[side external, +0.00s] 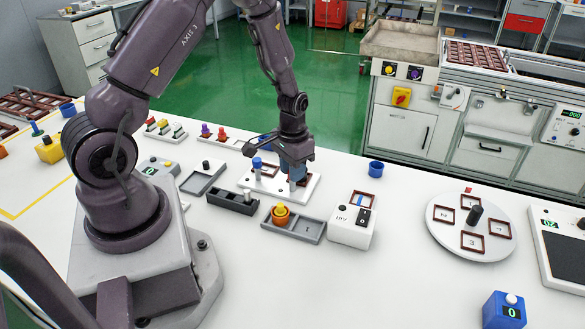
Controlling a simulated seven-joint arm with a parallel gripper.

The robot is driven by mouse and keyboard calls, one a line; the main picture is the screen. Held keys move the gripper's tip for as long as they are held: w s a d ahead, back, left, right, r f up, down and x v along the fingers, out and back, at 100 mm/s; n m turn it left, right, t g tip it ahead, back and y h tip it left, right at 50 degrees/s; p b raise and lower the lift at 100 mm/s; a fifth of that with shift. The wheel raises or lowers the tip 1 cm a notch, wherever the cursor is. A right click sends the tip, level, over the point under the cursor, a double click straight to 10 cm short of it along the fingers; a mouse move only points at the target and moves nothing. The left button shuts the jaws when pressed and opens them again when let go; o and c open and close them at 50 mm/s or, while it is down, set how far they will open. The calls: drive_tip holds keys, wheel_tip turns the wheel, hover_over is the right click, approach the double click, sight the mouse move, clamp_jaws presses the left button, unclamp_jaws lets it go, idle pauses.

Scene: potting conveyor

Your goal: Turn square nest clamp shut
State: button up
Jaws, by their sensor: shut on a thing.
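A white plate (256,186) on the table carries a dark red square nest (269,171) and upright posts. One post with a blue knob (257,163) stands free at the nest's left side. My gripper (297,171) points down at the plate's right side. It is shut on the blue knob of the clamp there, which it mostly hides. A pale post (292,184) shows just below the jaws. I cannot tell which way this clamp is turned, and my gripper partly hides the nest's right side.
In front of the plate are a black tray (227,203), a grey tray (308,232) with an orange-yellow knob (281,214), and a white switch box (349,229). A blue cup (376,168) and a round turntable (446,241) stand to the right, with bare table between.

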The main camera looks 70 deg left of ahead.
drive_tip(key=n, duration=0.6)
idle(0.6)
drive_tip(key=o, duration=0.9)
wheel_tip(320, 180, up, 13)
drive_tip(key=shift+r, duration=0.1)
